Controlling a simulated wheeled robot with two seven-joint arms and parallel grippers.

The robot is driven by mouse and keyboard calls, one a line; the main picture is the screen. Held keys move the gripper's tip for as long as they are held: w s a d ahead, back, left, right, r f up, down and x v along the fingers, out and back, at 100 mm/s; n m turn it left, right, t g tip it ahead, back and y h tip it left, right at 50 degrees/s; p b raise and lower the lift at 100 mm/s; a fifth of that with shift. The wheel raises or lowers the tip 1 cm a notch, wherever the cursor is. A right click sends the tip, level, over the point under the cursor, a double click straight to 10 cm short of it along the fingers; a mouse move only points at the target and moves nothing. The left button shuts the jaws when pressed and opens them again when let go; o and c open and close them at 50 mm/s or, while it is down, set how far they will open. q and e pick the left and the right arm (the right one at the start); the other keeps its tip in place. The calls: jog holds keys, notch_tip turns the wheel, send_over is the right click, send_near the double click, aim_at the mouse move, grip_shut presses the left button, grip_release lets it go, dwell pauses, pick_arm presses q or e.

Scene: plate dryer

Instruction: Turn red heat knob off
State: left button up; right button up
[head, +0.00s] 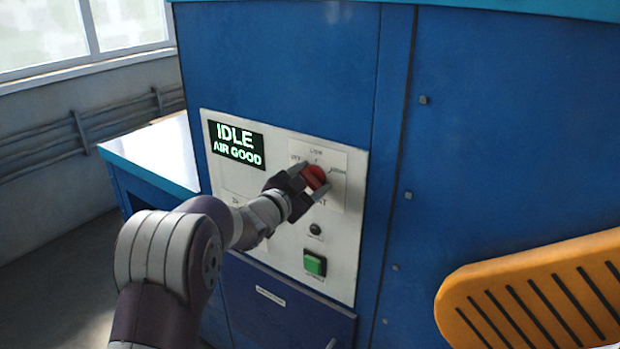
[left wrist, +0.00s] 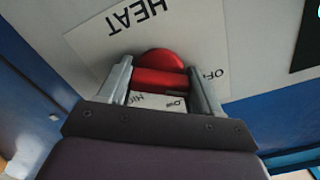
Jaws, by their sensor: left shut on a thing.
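The red heat knob (head: 315,177) sits on a white label plate on the control panel (head: 283,262). My left gripper (head: 314,180) reaches the panel from the left, with one finger on each side of the knob, shut on it. In the left wrist view the red knob (left wrist: 160,75) lies between the two fingers of my left gripper (left wrist: 163,85). The word HEAT and parts of other markings show upside down around it. The knob's pointer direction is hard to tell because the gripper covers part of it. My right gripper is not in view.
A display (head: 236,145) on the panel reads IDLE, AIR GOOD. A small black knob (head: 315,229) and a green button (head: 315,264) sit below the red knob. A yellow slotted part (head: 545,290) juts in at lower right. A blue-edged table (head: 150,160) stands left.

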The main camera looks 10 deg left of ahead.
pick_arm(q)
jog(key=shift+f+n, duration=0.3)
jog(key=shift+n, duration=0.1)
jog(key=o, duration=1)
jog(key=shift+o, duration=0.3)
jog(key=shift+r, duration=0.1)
jog(key=shift+a, duration=0.1)
jog(key=shift+s+a, duration=0.15)
jog(key=shift+s, duration=0.2)
jog(key=b+v, duration=0.3)
jog(key=v, duration=0.9)
